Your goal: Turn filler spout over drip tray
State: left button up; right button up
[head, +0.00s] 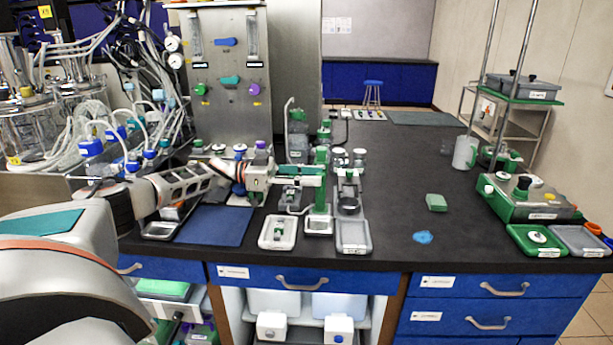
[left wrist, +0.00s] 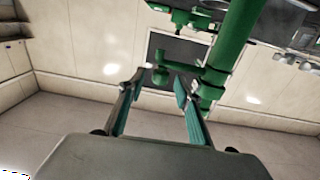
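The filler's green post (head: 320,190) stands upright near the front edge of the bench. In the left wrist view, the thick green post (left wrist: 238,40) carries a short green spout (left wrist: 160,76) that points sideways to the left. A small tray (head: 319,228) with a pale inside sits at the foot of the post. My left gripper (head: 318,174) reaches in from the left at the post's upper part. In the left wrist view, my left gripper (left wrist: 159,82) is open, with the spout's end showing between its fingertips. I cannot tell whether they touch it. My right gripper is not in view.
A white tray (head: 266,242) stands left of the post and a grey tray (head: 354,248) right of it. Small bottles (head: 359,157) stand behind. A green block (head: 437,202) and blue patch (head: 423,237) lie right. The middle-right bench is mostly clear.

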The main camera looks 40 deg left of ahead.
pick_arm(q)
jog(key=v, duration=1.2)
jog(key=shift+d+f, duration=0.1)
